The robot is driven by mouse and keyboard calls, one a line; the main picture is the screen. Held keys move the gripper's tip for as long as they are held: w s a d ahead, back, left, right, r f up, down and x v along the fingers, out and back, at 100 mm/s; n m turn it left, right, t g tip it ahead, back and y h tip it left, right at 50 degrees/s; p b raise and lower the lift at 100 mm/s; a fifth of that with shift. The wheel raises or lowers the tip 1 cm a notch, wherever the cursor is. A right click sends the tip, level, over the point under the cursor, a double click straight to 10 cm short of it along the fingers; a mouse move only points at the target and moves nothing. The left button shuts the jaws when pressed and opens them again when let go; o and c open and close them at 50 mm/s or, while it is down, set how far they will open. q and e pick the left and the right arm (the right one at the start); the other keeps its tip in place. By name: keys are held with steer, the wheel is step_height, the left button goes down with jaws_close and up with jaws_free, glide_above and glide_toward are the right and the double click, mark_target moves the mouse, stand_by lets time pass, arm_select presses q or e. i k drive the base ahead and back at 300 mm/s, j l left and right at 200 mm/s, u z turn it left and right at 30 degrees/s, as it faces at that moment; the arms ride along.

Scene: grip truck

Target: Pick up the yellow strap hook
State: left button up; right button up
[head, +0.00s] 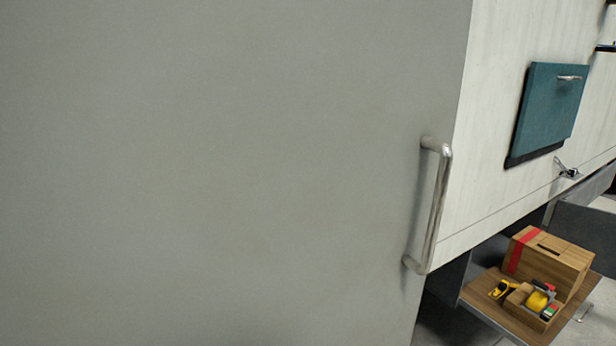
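Two yellow things show at the lower right of the head view, small and far off. One is a small yellow and black piece (501,289) lying at the left of a wooden tabletop (478,288). The other is a rounded yellow thing (537,301) among small items in a wooden holder on the same tabletop. I cannot tell at this size which one is the strap hook. Neither of my grippers is in view.
A large grey panel (220,170) with a metal handle (436,205) fills the left and middle, close by. A wooden box (566,268) with a red band stands on the tabletop. A pale wall (495,120) carries a teal panel (547,110) with a handle.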

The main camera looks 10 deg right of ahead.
mark_target(504, 284)
steer(key=z, duration=1.65)
steer(key=l, duration=0.55)
steer(key=k+l+u, duration=0.1)
steer(key=l, duration=0.4)
steer(key=k+l, duration=0.1)
steer(key=l, duration=0.45)
steer(key=l+u, duration=0.1)
steer(key=l, duration=0.4)
steer(key=i+l, duration=0.2)
steer(key=l, duration=0.15)
steer(key=i+l+u, duration=0.1)
steer(key=l, duration=0.3)
steer(key=i+l+u, duration=0.1)
steer(key=i+l, duration=0.35)
steer(key=l, duration=0.3)
steer(key=i+l+u, duration=0.1)
steer(key=l, duration=0.3)
steer(key=i+l, duration=0.2)
steer(key=l, duration=0.2)
steer(key=i+l+u, duration=0.15)
steer(key=i, duration=0.35)
steer(key=i+l+u, duration=0.1)
steer(key=i, duration=0.4)
steer(key=i+l+u, duration=0.15)
steer(key=i+l, duration=0.25)
steer(key=i, duration=0.05)
